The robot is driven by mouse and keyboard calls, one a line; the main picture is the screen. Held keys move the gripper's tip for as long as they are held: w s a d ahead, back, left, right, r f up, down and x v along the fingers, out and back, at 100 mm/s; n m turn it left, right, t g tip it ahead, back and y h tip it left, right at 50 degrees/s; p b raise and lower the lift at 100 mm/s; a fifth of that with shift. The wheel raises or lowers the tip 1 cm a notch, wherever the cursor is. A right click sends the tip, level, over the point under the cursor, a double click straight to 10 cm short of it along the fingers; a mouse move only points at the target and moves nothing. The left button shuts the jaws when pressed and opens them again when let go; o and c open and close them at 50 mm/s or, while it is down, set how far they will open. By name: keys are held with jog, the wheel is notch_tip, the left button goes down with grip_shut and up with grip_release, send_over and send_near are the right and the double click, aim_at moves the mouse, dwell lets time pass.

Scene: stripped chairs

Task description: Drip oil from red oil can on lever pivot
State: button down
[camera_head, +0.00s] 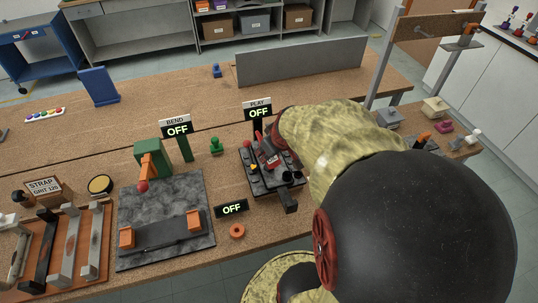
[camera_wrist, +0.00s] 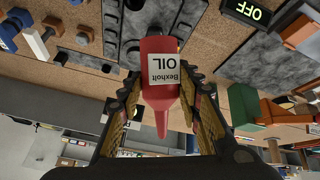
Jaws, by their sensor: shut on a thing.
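My gripper (camera_wrist: 160,92) is shut on the red oil can (camera_wrist: 160,62), with a finger on each side. The can has a white label reading "Bexholt OIL", and its tapered nozzle points down in the wrist view. In the head view the red can (camera_head: 268,154) shows over the black fixture (camera_head: 258,184) beside the "PLAY OFF" sign (camera_head: 257,110). My arm hides much of the gripper there. A dark lever arm (camera_head: 288,200) sticks out at the fixture's front. I cannot tell which part is the lever pivot, or whether the nozzle touches anything.
Left of the fixture are a grey stone-like plate (camera_head: 165,205) with an orange-ended bar, a green post with an orange lever (camera_head: 150,165), and a "BEND OFF" sign (camera_head: 177,128). A small green figure (camera_head: 216,146) and an orange ring (camera_head: 237,231) are close by. The rear bench is mostly clear.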

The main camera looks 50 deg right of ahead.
jog(key=shift+f+t+b, duration=0.25)
jog(key=shift+t+b, duration=0.25)
jog(key=shift+b, duration=2.75)
